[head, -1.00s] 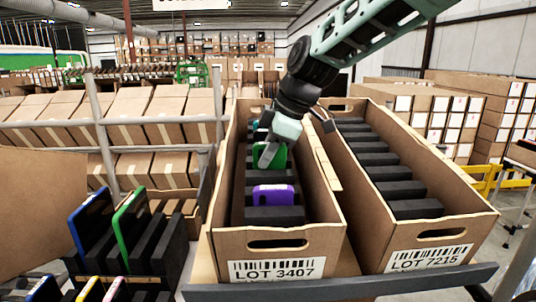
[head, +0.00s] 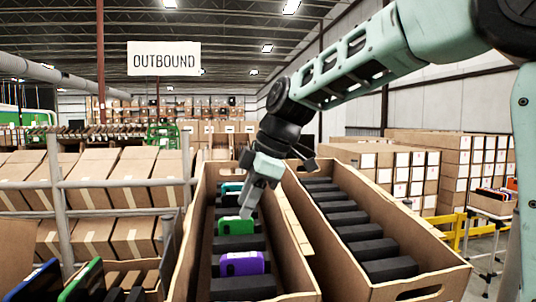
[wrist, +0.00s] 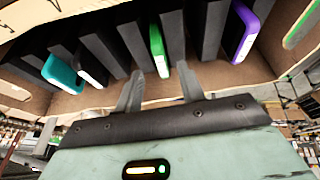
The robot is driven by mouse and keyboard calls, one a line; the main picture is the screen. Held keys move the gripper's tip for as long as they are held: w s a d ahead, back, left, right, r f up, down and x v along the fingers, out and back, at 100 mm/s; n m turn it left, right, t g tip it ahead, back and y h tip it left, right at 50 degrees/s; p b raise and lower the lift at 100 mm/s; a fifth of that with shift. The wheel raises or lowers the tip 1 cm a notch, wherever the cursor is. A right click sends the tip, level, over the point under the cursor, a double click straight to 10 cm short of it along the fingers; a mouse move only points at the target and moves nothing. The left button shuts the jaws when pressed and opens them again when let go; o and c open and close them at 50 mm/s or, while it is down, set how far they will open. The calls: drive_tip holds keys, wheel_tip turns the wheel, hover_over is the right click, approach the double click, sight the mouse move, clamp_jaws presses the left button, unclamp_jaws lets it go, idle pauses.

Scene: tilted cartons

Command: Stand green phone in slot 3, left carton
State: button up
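The green phone (head: 237,227) stands in a slot of the left carton (head: 293,235), behind a purple phone (head: 242,264). My gripper (head: 246,208) reaches down into this carton at the green phone's top. In the wrist view, the green phone (wrist: 157,42) stands upright between my two spread fingers (wrist: 158,80), with a visible gap on each side. The gripper is open. The phone's lower part is hidden by the foam dividers.
The right carton (head: 425,279) shows only dark dividers. Colored phones (head: 82,280) stand in a rack at lower left.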

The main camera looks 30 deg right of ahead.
drive_tip(key=v, duration=1.2)
drive_tip(key=shift+r+t+b, duration=0.3)
drive_tip(key=shift+b, duration=0.15)
drive_tip(key=shift+a, duration=0.1)
wheel_tip(320, 180, up, 7)
drive_tip(key=s+p, duration=0.1)
drive_tip(key=p, duration=0.4)
drive_tip(key=shift+a, duration=0.2)
drive_tip(key=shift+f, duration=0.1)
